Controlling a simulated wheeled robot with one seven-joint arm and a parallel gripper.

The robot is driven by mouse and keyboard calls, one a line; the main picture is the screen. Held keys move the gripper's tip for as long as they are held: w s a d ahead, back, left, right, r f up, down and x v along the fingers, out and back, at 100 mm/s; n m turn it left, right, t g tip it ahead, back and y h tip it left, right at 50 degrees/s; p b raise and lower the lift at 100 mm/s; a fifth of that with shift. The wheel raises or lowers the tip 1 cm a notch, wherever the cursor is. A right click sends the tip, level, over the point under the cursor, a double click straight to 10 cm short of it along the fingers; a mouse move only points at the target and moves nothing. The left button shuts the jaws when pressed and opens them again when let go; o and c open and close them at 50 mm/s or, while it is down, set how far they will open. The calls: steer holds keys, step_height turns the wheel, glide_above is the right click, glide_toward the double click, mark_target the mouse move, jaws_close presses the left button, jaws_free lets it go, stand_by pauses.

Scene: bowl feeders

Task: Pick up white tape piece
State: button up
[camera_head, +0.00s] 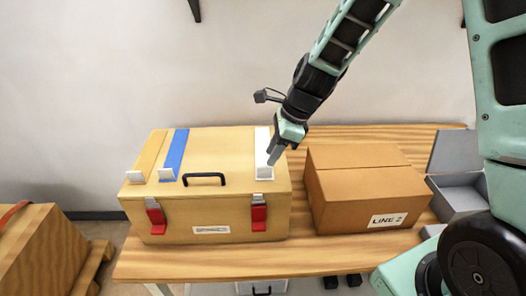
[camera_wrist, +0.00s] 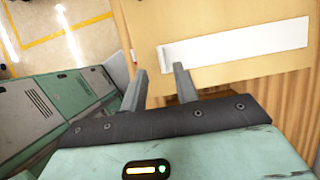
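The white tape piece (camera_head: 263,150) is a strip lying on the right part of the top of the wooden case (camera_head: 222,145). It also shows in the wrist view as a long white strip (camera_wrist: 240,44), with a raised tab at its left end. My gripper (camera_head: 272,158) is over the case top at the right side of the strip, pointing down. In the wrist view its two fingers (camera_wrist: 158,78) are apart with nothing between them, and the strip lies beyond the right finger. I cannot tell whether a finger touches the case.
A blue strip (camera_head: 174,152) and a yellowish strip (camera_head: 149,155) lie on the case's left. A black handle (camera_head: 204,178) and red latches (camera_head: 258,215) are at its front. A cardboard box (camera_head: 362,188) stands on the right of the wooden table (camera_head: 200,262), before an open grey box (camera_head: 456,190).

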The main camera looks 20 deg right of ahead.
mark_target(265, 168)
steer(key=shift+d+p+x, duration=0.2)
steer(key=shift+p+x, duration=0.75)
steer(key=shift+x, duration=2.3)
steer(key=shift+w, duration=0.15)
steer(key=shift+c, duration=0.3)
jaws_close()
